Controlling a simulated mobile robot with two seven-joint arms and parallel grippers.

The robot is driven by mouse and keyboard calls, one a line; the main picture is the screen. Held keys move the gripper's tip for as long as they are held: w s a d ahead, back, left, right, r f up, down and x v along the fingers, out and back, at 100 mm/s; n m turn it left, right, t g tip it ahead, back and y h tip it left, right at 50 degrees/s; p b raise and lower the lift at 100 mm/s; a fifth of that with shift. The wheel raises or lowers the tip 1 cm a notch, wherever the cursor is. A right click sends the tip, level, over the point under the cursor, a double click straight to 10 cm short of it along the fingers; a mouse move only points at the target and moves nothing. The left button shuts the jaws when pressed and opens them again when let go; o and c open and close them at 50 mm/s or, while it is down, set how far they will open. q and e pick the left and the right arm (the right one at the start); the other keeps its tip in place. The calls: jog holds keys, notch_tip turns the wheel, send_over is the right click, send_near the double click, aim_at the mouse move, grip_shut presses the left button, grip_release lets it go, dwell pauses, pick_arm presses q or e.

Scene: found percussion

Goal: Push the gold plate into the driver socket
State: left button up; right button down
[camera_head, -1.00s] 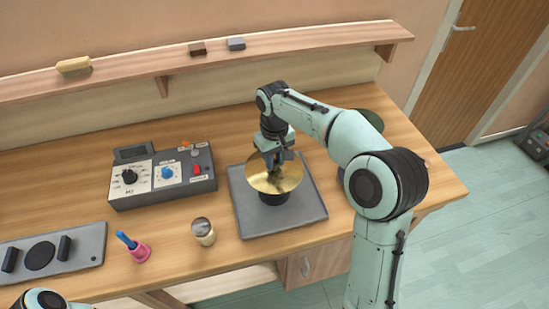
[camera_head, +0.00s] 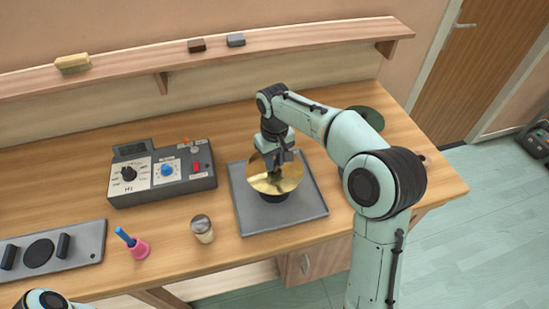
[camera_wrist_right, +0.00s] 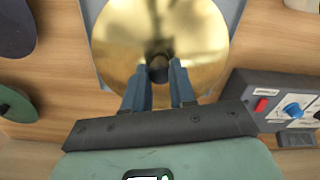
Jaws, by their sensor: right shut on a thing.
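The round gold plate (camera_head: 291,178) sits over a black round driver (camera_head: 269,198) on a grey square base (camera_head: 306,213). My right gripper (camera_head: 278,166) comes down over the plate's middle. In the right wrist view, its two blue-grey fingers (camera_wrist_right: 158,82) are shut on a dark central stem (camera_wrist_right: 158,68) of the plate (camera_wrist_right: 200,35). The plate hides the socket, so I cannot tell how deep the stem sits. My left gripper is out of view; only a bit of my left arm shows at the bottom left.
A grey control box (camera_head: 185,186) with knobs stands left of the base. A dark green disc (camera_head: 367,117) is behind my right arm. Bare wood lies between them.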

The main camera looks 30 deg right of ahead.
aim_at(275, 163)
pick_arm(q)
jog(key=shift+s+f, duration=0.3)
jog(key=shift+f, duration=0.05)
pick_arm(e)
jog(key=shift+f, duration=0.75)
jog(key=c, duration=0.8)
grip_release()
jog(key=shift+c, duration=0.2)
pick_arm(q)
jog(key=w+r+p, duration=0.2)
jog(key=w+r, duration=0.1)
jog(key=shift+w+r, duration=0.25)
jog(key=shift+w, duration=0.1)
pick_arm(e)
notch_tip(275, 163, up, 14)
jog(key=shift+f, duration=0.25)
